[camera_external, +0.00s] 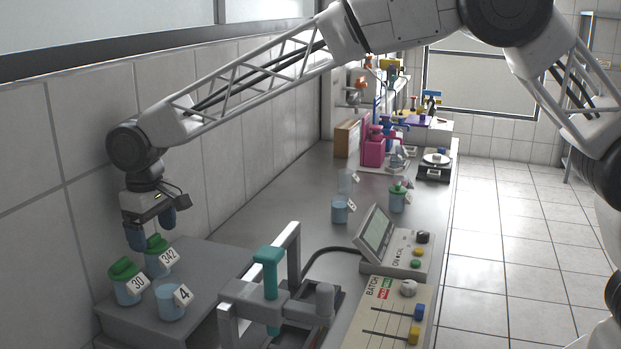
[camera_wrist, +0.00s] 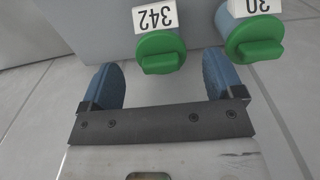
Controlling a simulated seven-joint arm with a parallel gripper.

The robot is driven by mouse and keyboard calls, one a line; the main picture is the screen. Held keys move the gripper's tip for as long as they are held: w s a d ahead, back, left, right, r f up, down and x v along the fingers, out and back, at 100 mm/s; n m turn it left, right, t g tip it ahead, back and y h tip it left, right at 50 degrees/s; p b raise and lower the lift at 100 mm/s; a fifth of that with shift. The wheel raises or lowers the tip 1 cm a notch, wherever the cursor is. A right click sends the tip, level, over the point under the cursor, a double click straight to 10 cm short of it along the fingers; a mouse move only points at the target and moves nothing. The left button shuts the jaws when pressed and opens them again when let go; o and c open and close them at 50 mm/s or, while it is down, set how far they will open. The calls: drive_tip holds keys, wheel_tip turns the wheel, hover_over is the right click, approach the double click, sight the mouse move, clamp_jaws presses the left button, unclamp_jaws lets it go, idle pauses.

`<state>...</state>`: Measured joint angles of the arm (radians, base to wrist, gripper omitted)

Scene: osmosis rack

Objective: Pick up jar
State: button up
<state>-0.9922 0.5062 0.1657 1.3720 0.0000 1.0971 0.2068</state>
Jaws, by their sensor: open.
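My gripper (camera_external: 152,228) is open and empty at the lower left, its two blue fingers pointing down over the grey block. A jar labelled 342 (camera_external: 157,258) with a green lid stands upright just below and beside the fingers. In the wrist view its green lid (camera_wrist: 160,52) lies ahead of the gap between the fingers, nearly centred; I cannot tell whether a finger touches it. A second green-lidded jar labelled 30 (camera_external: 126,283) stands to its left; it also shows in the wrist view (camera_wrist: 256,38). A lidless blue jar labelled 4 (camera_external: 171,301) stands in front.
The grey block (camera_external: 215,262) stands close to the tiled wall (camera_external: 100,130). A frame with a teal handle (camera_external: 268,258) is to its right. Control panels (camera_external: 395,250), a blue jar (camera_external: 340,211) and a green-lidded jar (camera_external: 397,200) stand farther right. Bench space beyond the block is clear.

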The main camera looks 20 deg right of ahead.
sight(161, 262)
drive_tip(key=shift+s+f, duration=0.1)
drive_tip(key=shift+f, duration=2.05)
drive_tip(key=c, duration=1)
